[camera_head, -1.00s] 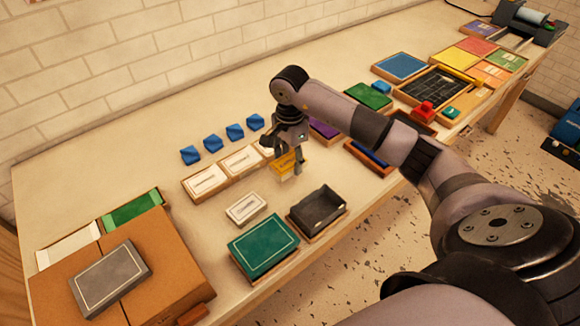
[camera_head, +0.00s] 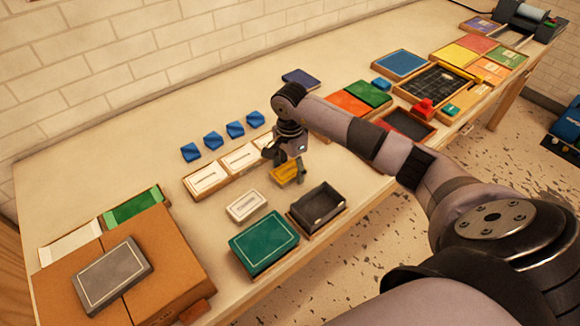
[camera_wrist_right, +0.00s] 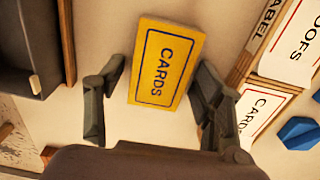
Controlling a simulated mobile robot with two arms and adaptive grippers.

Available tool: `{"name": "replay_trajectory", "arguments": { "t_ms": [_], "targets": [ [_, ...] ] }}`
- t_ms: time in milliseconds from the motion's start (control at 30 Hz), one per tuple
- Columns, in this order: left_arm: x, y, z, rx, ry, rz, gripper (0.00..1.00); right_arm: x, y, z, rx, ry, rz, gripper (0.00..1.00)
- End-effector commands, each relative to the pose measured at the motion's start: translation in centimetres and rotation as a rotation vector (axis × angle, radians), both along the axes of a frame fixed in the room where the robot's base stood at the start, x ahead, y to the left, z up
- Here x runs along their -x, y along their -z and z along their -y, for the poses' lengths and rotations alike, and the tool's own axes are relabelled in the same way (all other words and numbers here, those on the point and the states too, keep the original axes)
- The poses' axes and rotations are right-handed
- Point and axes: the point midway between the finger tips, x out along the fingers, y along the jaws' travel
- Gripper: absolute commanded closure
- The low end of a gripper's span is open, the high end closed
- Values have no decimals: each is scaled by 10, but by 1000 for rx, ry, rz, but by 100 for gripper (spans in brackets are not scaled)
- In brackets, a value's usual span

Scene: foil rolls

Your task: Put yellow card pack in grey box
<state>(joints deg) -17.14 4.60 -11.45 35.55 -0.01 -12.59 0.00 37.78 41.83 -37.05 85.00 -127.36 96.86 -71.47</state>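The yellow card pack (camera_head: 285,173), marked CARDS in the right wrist view (camera_wrist_right: 167,63), appears to lie flat on the table. My right gripper (camera_head: 287,166) is over it, pointing down. In the right wrist view the right gripper's fingers (camera_wrist_right: 161,75) are spread on either side of the pack, with a narrow gap at each side. The dark grey open box (camera_head: 318,206) stands just in front and right of the pack and looks empty. Its edge shows at the left of the right wrist view (camera_wrist_right: 28,45). My left gripper is not in view.
A white pack (camera_head: 246,206) and a green box (camera_head: 264,243) are left of the grey box. White labelled packs (camera_head: 206,179) and several blue pieces (camera_head: 213,142) are behind. A cardboard box (camera_head: 165,255) carries a grey pack (camera_head: 112,275). Coloured trays (camera_head: 403,64) fill the right side.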

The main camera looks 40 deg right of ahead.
Motion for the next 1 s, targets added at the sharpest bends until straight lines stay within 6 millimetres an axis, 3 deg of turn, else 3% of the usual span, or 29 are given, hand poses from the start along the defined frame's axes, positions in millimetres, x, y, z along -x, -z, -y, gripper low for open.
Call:
{"name": "replay_trajectory", "arguments": {
  "t_ms": [400, 467, 800, 1000],
  "targets": [
    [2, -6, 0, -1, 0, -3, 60, 0, -6, 0, -1, 1, 0, 34],
    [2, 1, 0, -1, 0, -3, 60, -1, -11, 0, 0, -1, 4, 34],
    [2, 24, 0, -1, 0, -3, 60, -1, -82, 1, 2, 0, 6, 34],
    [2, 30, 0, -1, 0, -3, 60, -1, -113, 0, 1, 0, 3, 34]
  ]
}}
